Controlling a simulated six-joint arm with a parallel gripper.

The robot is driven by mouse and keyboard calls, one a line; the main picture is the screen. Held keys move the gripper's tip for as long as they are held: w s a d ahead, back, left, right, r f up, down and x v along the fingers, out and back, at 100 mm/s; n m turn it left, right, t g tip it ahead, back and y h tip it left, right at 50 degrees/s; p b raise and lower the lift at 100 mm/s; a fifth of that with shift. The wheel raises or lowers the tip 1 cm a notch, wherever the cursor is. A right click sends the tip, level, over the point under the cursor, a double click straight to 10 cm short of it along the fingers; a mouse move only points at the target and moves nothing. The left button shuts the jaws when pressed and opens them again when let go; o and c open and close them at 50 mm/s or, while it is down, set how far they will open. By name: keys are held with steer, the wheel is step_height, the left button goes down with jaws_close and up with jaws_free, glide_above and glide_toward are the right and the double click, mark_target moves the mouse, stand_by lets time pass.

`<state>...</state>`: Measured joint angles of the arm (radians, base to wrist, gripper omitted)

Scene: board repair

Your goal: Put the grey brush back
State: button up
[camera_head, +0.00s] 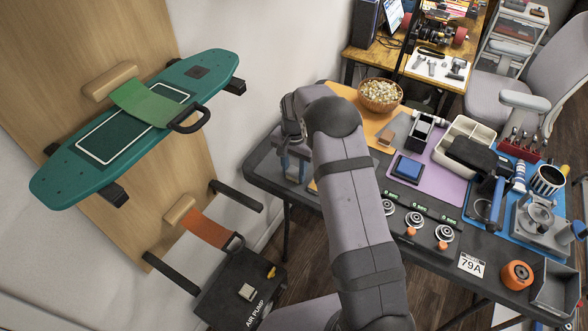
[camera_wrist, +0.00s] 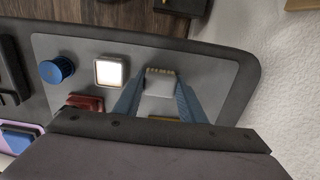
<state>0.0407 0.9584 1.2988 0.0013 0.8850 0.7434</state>
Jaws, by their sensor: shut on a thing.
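In the wrist view, the grey brush (camera_wrist: 160,82) is a small pale block with a tufted tan edge. It sits between the two blue fingers of my gripper (camera_wrist: 157,90), which is shut on it. Below it in that view is a grey panel (camera_wrist: 222,78); I cannot tell whether the brush touches it. In the head view, my gripper (camera_head: 293,165) points down over the left end of the dark bench (camera_head: 262,160). The brush cannot be made out clearly there.
On the panel are a blue knob (camera_wrist: 57,69), a lit white square button (camera_wrist: 109,71) and a red block (camera_wrist: 85,102) beside my left finger. A yellow thing (camera_wrist: 165,119) is partly hidden by my gripper. A bowl (camera_head: 380,97) stands behind my arm.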

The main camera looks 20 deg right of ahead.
mark_target(294, 170)
steer(key=shift+f, duration=0.15)
steer(key=o, duration=1)
steer(key=shift+o, duration=0.2)
step_height(294, 170, up, 12)
steer(key=b, duration=0.2)
steer(key=shift+r, duration=0.25)
steer(key=s+a+f+n, duration=0.1)
steer(key=s+n, duration=0.3)
steer(key=s, duration=1.1)
steer(key=s+a+f+n, duration=0.1)
steer(key=s+n, duration=0.4)
steer(key=s, duration=1)
steer(key=shift+f, duration=0.3)
